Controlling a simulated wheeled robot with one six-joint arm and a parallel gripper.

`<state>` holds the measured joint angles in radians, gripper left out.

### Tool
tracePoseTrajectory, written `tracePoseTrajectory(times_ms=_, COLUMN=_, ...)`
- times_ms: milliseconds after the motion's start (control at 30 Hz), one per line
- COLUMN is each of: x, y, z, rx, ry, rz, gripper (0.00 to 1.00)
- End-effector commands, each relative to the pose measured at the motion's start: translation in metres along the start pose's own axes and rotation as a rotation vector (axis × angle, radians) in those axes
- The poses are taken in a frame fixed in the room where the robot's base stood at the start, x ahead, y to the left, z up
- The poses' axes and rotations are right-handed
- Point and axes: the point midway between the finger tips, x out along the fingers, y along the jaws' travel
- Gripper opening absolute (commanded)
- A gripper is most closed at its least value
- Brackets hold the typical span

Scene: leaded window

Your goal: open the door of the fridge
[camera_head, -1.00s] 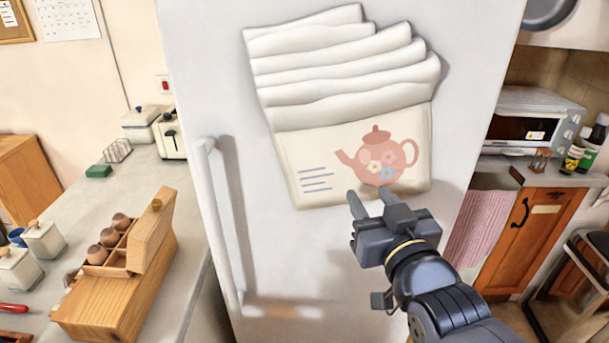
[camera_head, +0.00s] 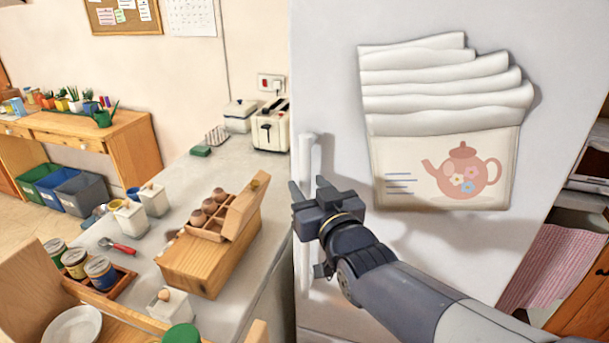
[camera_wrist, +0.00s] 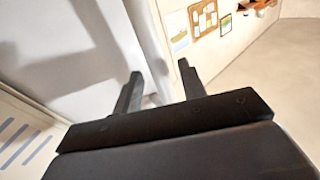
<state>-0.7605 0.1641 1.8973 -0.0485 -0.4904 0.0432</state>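The fridge is tall and white, and its door (camera_head: 325,80) looks closed in the head view. Its upright white handle (camera_head: 310,155) runs along the door's left edge. My gripper (camera_head: 307,186) is in front of the handle, with its fingers apart and one to each side of it in the picture. It hides part of the handle. In the wrist view my gripper (camera_wrist: 159,70) is open, and a pale upright bar (camera_wrist: 150,45), likely the handle, shows between the fingers. I cannot tell whether the fingers touch it or are still short of it.
A paper holder with a teapot picture (camera_head: 440,170) is on the door. A grey counter (camera_head: 240,165) stands left of the fridge with a wooden egg box (camera_head: 210,255) and a toaster (camera_head: 270,127). Open floor shows at the far left.

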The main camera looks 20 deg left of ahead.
Motion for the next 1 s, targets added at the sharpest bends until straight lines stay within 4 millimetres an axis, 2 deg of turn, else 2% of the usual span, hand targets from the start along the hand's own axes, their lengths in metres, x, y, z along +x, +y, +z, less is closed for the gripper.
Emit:
tracePoseTrajectory(times_ms=100, x=0.014, y=0.000, z=-0.002, rx=0.000, ry=-0.001, rz=0.000, gripper=0.39)
tracePoseTrajectory(times_ms=233, x=0.024, y=0.000, z=-0.001, rx=0.000, ry=0.000, rz=0.000, gripper=0.39)
tracePoseTrajectory(times_ms=633, x=0.029, y=0.000, z=0.000, rx=0.000, ry=0.001, rz=0.000, gripper=0.39)
tracePoseTrajectory(times_ms=1000, x=0.029, y=0.000, z=0.000, rx=0.000, ry=0.001, rz=0.000, gripper=0.09)
